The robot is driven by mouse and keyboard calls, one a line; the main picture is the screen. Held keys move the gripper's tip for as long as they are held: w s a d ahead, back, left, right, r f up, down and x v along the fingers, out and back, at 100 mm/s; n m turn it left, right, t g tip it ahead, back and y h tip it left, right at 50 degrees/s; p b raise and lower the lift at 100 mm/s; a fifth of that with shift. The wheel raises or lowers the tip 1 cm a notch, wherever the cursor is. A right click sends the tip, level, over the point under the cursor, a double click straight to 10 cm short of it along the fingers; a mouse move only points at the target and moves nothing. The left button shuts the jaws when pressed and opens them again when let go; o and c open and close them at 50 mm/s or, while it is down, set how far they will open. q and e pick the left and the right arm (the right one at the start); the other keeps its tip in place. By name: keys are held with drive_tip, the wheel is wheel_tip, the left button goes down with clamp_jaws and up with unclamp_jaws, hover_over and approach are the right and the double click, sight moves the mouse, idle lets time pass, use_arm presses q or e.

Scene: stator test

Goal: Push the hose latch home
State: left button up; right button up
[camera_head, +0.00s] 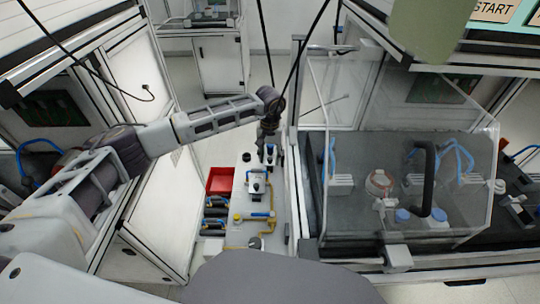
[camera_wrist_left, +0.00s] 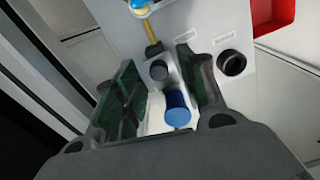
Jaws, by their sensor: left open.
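In the head view my left gripper (camera_head: 267,150) is over the far end of a narrow white bench panel (camera_head: 240,225). In the left wrist view the left gripper (camera_wrist_left: 158,62) is open, with one dark-green-padded finger on each side of a small white fixture. The blue part lies between the fingers, and I see no clear contact. I cannot tell for certain which part is the hose latch. A yellow hose (camera_wrist_left: 152,50) runs from the fixture's far side.
A black-ringed socket (camera_wrist_left: 232,63) is right of the fingers in the wrist view. A transparent machine cover (camera_head: 470,175) with a black handle (camera_head: 426,175) stands to the right.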

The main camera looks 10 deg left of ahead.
use_arm(q)
wheel_tip(320, 180, up, 12)
drive_tip(key=shift+f, duration=0.15)
use_arm(e)
drive_tip(key=shift+s, duration=0.15)
idle(0.3)
idle(0.5)
use_arm(q)
wheel_tip(320, 180, up, 21)
drive_tip(key=p, duration=2.1)
hover_over(270, 158)
use_arm(e)
drive_tip(key=s+r+g, duration=0.1)
drive_tip(key=s+r, duration=1.2)
drive_tip(key=s, duration=0.1)
drive_tip(key=shift+s+r, duration=0.3)
drive_tip(key=shift+r, duration=0.1)
use_arm(q)
drive_tip(key=shift+w+r+p, duration=0.1)
drive_tip(key=shift+r+p, duration=0.4)
drive_tip(key=shift+p, duration=0.05)
use_arm(e)
drive_tip(key=shift+s+d+r+g, duration=0.1)
drive_tip(key=shift+s+r+g, duration=0.2)
drive_tip(key=shift+s+r, duration=0.1)
use_arm(q)
drive_tip(key=shift+f, duration=0.1)
use_arm(e)
drive_tip(key=shift+s, duration=0.15)
